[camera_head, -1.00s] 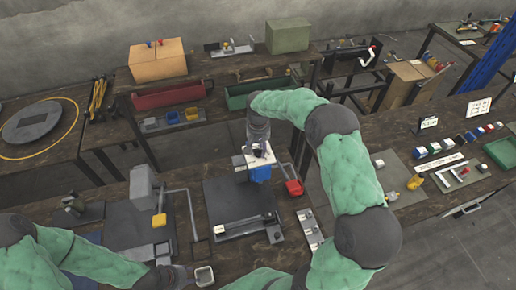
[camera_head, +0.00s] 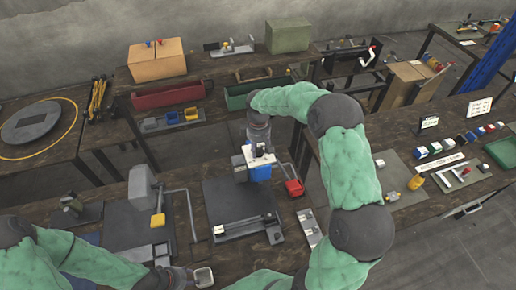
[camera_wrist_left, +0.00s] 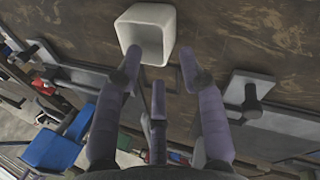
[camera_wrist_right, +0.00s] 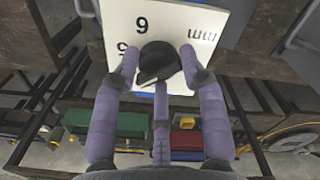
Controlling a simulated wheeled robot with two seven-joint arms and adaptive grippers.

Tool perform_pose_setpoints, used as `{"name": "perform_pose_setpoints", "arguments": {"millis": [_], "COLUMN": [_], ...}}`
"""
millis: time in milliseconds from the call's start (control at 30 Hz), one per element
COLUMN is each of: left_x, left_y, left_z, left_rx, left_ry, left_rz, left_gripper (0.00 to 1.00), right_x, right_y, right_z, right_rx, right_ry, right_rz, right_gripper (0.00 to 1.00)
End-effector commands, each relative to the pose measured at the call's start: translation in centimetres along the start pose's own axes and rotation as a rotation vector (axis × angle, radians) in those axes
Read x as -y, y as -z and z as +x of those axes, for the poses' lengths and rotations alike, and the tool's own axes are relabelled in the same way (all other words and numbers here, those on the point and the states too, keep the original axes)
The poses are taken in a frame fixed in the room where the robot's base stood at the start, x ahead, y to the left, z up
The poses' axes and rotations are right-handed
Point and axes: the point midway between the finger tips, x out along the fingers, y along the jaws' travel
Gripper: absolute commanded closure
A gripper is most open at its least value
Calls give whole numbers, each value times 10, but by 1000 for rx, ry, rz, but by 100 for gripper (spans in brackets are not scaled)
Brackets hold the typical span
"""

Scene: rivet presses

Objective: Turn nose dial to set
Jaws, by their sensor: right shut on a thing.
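The nose dial is a black knob (camera_wrist_right: 158,62) on a white plate (camera_wrist_right: 205,22) marked with a 9 and "mm" in the right wrist view. My right gripper (camera_wrist_right: 158,58) has its fingers shut around the knob. In the head view the plate sits on the blue head of a press (camera_head: 261,173), and my right gripper (camera_head: 258,149) reaches it from behind, hiding the knob. The knob's pointer setting cannot be read. My left gripper (camera_wrist_left: 160,62) is open and empty, its fingertips apart close to a white square cup (camera_wrist_left: 146,30).
A red-ended lever (camera_head: 294,188) stands right of the blue press head. Another press (camera_head: 143,187) with a yellow part stands to the left. A grey plate with rivet tooling (camera_head: 246,226) lies in front. A side table with small coloured boxes (camera_head: 435,147) is at the right.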

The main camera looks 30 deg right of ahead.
Motion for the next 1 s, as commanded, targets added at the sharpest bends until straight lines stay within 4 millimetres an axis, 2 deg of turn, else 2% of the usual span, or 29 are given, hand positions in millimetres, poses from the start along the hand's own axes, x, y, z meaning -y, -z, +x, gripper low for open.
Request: {"name": "perform_pose_setpoints", "arguments": {"millis": [600, 1000], "left_x": [-2, -3], "left_y": [0, 0], "left_z": [-4, -8], "left_rx": [0, 0], "left_ry": [0, 0], "left_rz": [0, 0], "left_gripper": [60, 60], "right_x": [-3, -3], "right_y": [0, 1], "right_z": [-1, -2], "right_rx": [-1, -3], "right_ry": [-5, -8], "right_rz": [-571, -818], "right_gripper": [90, 90]}}
